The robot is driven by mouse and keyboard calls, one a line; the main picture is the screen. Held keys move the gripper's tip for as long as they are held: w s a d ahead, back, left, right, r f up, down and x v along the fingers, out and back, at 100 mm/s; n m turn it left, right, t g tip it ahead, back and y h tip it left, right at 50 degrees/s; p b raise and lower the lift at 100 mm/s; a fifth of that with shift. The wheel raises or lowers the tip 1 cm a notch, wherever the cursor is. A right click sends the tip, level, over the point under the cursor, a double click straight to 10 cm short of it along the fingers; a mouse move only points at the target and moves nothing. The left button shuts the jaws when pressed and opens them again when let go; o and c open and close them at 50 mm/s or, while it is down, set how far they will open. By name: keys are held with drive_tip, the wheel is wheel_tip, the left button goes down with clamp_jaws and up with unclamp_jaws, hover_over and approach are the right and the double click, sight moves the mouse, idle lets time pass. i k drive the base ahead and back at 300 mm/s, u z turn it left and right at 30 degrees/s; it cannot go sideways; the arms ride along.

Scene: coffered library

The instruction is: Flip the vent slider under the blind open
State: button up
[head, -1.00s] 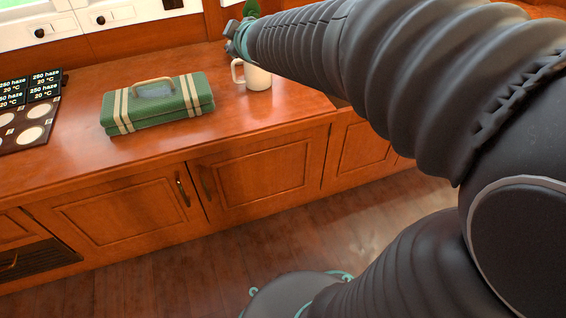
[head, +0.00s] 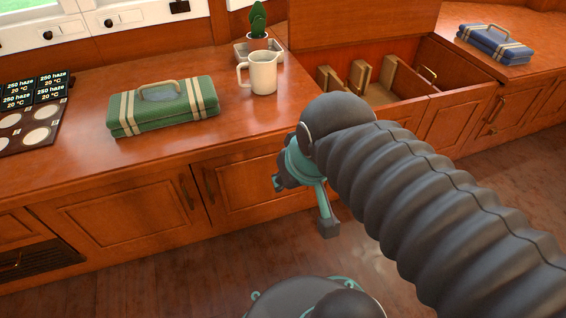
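White vent strips run under the windows at the top left. One strip (head: 75,28) has two small black knobs, and a strip to its right has a dark slot (head: 180,6). I cannot tell which part is the task's slider or how it is set. The blind is not in view. My gripper (head: 302,205) hangs in front of the cabinet doors, below the counter top and well away from the strips. Its two fingers look spread apart, with nothing seen between them.
A green case (head: 165,112), a cream mug (head: 263,75) and a potted cactus (head: 258,22) stand on the counter. A dark panel (head: 25,120) with round pale discs lies at left. An open compartment (head: 390,90) and a blue case (head: 495,43) are at right.

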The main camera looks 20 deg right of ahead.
sight(108, 22)
drive_tip(key=k, duration=0.65)
drive_tip(key=u, duration=0.9)
drive_tip(key=i, duration=1.7)
drive_tip(key=z, duration=0.6)
